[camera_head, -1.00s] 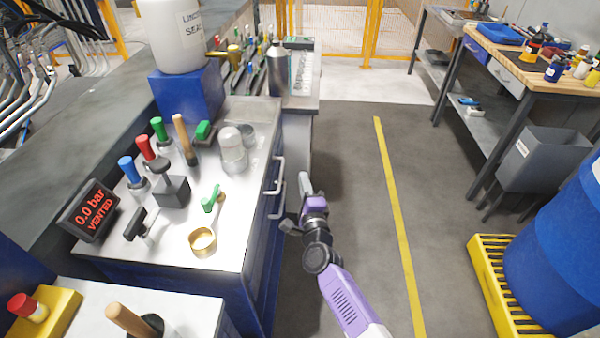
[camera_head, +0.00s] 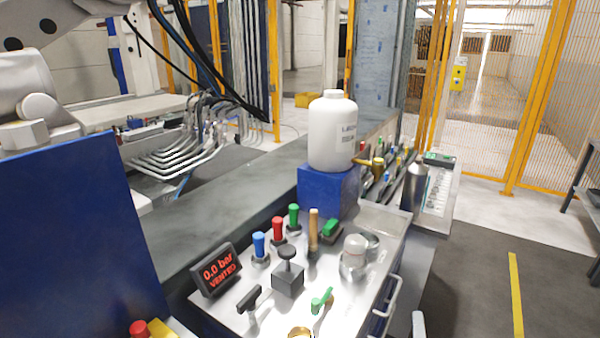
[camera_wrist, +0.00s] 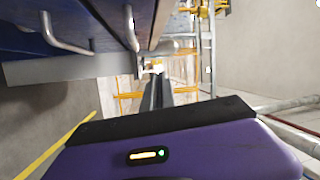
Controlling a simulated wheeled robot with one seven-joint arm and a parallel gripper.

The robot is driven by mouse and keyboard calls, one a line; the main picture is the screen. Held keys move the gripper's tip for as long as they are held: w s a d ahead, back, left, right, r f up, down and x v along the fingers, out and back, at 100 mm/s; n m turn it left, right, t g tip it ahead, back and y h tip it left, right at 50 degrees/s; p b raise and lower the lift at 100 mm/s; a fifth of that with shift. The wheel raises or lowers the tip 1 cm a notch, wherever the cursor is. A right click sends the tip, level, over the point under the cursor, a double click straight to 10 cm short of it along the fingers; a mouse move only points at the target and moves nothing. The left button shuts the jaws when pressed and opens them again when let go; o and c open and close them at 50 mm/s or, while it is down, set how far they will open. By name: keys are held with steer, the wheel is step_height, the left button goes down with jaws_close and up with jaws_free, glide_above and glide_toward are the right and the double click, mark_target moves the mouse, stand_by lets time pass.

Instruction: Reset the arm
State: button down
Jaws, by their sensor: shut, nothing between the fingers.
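In the wrist view my gripper (camera_wrist: 157,92) shows as two dark narrow fingers close together beyond the purple housing, with nothing seen between them. Blue drawer fronts with grey bar handles (camera_wrist: 65,35) are at the upper left of that view, apart from the fingers. In the head view only a small pale piece, likely of my arm (camera_head: 418,324), shows at the bottom edge, right of the workbench (camera_head: 345,318). The rest of my arm is out of that view.
The bench carries a display (camera_head: 216,270) reading 0.0 bar VENTED, coloured knobs, a green-handled valve (camera_head: 322,300) and a white bottle (camera_head: 333,132) on a blue block. Yellow fencing (camera_head: 540,100) stands behind. Floor (camera_head: 470,285) right of the bench is clear.

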steer(key=s+a+r+n+g+y, duration=0.1)
steer(key=s+n, duration=0.5)
steer(key=s, duration=0.8)
steer(key=s+a+r+n+g+y, duration=0.1)
steer(key=s+n, duration=0.5)
steer(key=s, duration=0.8)
steer(key=s+a+r+n+g+y, duration=0.2)
steer(key=s+a+r+n, duration=0.3)
steer(key=s, duration=1)
steer(key=shift+a+n+y, duration=0.35)
steer(key=shift+n+y, duration=0.15)
steer(key=shift+n, duration=0.4)
